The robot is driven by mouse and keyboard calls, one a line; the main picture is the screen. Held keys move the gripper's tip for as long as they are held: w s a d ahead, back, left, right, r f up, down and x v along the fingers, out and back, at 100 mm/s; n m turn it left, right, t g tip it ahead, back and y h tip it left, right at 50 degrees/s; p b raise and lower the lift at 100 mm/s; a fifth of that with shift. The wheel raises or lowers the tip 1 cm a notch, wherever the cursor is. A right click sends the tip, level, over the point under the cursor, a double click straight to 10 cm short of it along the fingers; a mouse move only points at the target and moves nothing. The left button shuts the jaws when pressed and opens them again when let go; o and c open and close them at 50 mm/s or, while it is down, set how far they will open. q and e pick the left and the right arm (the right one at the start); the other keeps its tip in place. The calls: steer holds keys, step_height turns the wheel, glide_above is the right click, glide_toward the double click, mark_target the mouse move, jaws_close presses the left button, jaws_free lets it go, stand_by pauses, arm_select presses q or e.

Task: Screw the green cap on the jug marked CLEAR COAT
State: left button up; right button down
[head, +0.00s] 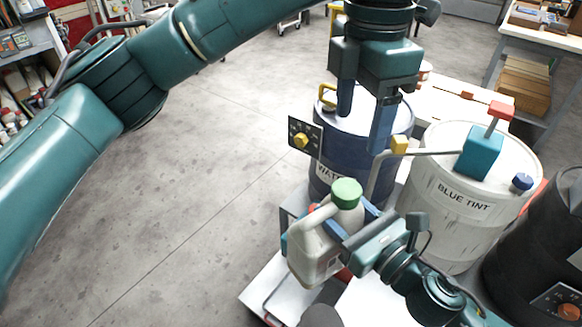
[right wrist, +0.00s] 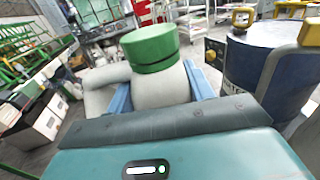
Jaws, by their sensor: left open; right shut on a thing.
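The pale grey jug (head: 312,255) is held upright, slightly tilted in the head view, above a white cart top. Its label is not readable here. The green cap (head: 346,193) sits on the jug's mouth; a thin dark line shows near its lower edge in the right wrist view (right wrist: 150,48). I cannot tell how tight it is. My right gripper (head: 350,222) is shut on the jug just below the cap, its blue fingers on either side in the right wrist view (right wrist: 158,92). My left gripper (head: 363,128) is open and empty, pointing down above and behind the cap, over the WATER drum.
The blue WATER drum (head: 330,150) stands behind the jug with a yellow-knobbed dial panel (head: 304,138). The white BLUE TINT drum (head: 440,215) with a teal valve (head: 480,152) and pipe is right of it. A black drum (head: 540,240) stands far right. Floor at left is clear.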

steer(key=shift+r, duration=0.1)
arm_select(q)
steer(key=w+d+f+n+t+h, duration=0.2)
steer(key=w+d+f+n+h, duration=0.15)
steer(key=f+n+h, duration=0.6)
steer(key=w+a+f+n+t, duration=0.35)
steer(key=a+f+n, duration=0.25)
steer(key=n, duration=0.4)
steer(key=w+a+f+n+t, duration=0.2)
steer(key=a+f+n+t, duration=0.3)
steer(key=n, duration=0.6)
steer(key=s+a+f+n+t+y, duration=0.1)
steer(key=s+a+f+n+y, duration=0.45)
steer(key=a+f+n, duration=0.45)
steer(key=s+a+f+n, duration=0.1)
steer(key=s+f+n, duration=0.1)
steer(key=s+f, duration=0.3)
steer(key=s+a+f+n, duration=0.1)
steer(key=s+f+n, duration=0.2)
steer(key=s, duration=0.7)
steer(key=shift+s+f+n+g+y, duration=0.2)
steer(key=shift+f+n+g+y, duration=0.2)
steer(key=shift+f, duration=0.5)
